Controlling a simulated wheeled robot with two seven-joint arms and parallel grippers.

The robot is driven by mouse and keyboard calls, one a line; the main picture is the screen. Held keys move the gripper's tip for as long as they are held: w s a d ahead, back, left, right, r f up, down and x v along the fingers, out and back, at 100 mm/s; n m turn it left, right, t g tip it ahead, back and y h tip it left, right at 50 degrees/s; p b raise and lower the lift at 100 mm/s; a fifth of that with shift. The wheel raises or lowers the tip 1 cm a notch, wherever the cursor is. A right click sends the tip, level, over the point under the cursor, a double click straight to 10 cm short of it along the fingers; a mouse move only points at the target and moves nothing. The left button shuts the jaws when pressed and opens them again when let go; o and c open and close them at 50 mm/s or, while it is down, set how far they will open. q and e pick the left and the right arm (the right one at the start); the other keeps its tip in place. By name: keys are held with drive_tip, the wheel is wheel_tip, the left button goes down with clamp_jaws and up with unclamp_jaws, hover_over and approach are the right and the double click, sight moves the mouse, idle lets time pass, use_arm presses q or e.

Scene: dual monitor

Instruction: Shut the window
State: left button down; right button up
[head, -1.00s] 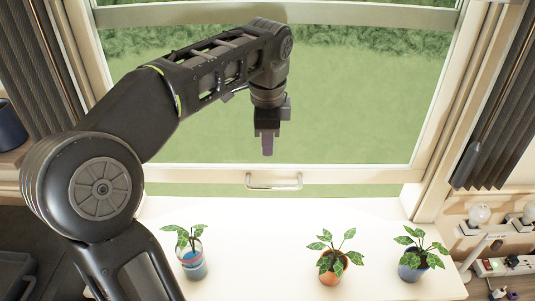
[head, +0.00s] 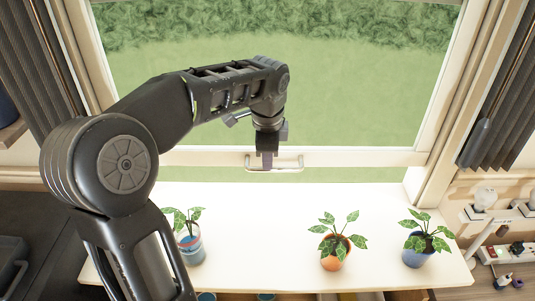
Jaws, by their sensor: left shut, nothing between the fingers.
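The window has a pale frame, and its bottom rail (head: 355,156) sits above the sill with a strip of green showing below it. A light bar handle (head: 293,166) is fixed at the middle of that rail. My left gripper (head: 267,164) points down, shut and empty. Its fingertips overlap the handle in the head view and hide part of it. I cannot tell whether they touch it. My right gripper is not in view.
Dark curtains (head: 500,100) hang at both sides. Bulbs and sockets stand at lower right.

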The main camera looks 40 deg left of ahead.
use_arm(q)
drive_tip(key=shift+f, duration=0.1)
wheel_tip(320, 180, down, 14)
drive_tip(key=b, duration=0.9)
drive_tip(key=shift+f+b, duration=0.45)
drive_tip(key=shift+f, duration=0.05)
drive_tip(key=shift+s+d, duration=0.1)
drive_tip(key=shift+s, duration=0.1)
